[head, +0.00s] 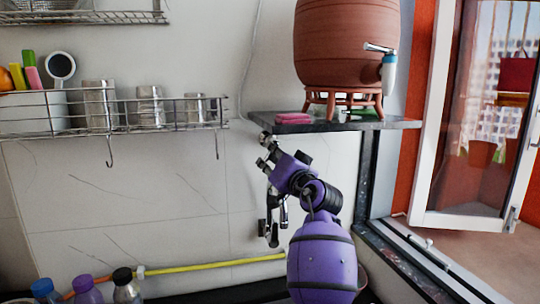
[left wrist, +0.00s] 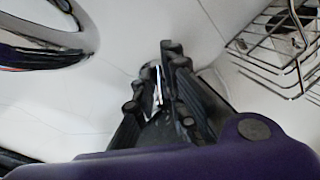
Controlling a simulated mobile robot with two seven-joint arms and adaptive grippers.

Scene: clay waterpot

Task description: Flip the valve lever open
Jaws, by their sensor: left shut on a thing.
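The brown clay waterpot (head: 345,45) stands on its stand at the upper right in the head view. Its tap (head: 388,72) has a silver lever (head: 379,48) sticking out to the left, clear of my gripper. My left gripper (head: 268,152) is below and left of the pot, near the shelf's left end. In the left wrist view, its black fingers (left wrist: 168,78) are close together around a thin silvery piece (left wrist: 157,86). The fingers hide most of that piece, so I cannot tell whether it is a valve lever. My right gripper does not show.
The dark shelf (head: 400,123) under the pot juts from the wall. A wire rack (head: 60,128) with cups hangs at left. Silver fittings (head: 270,232) sit below my gripper, above a yellow pipe (head: 215,265). An open window (head: 425,150) is at right; bottles (head: 88,292) are at lower left.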

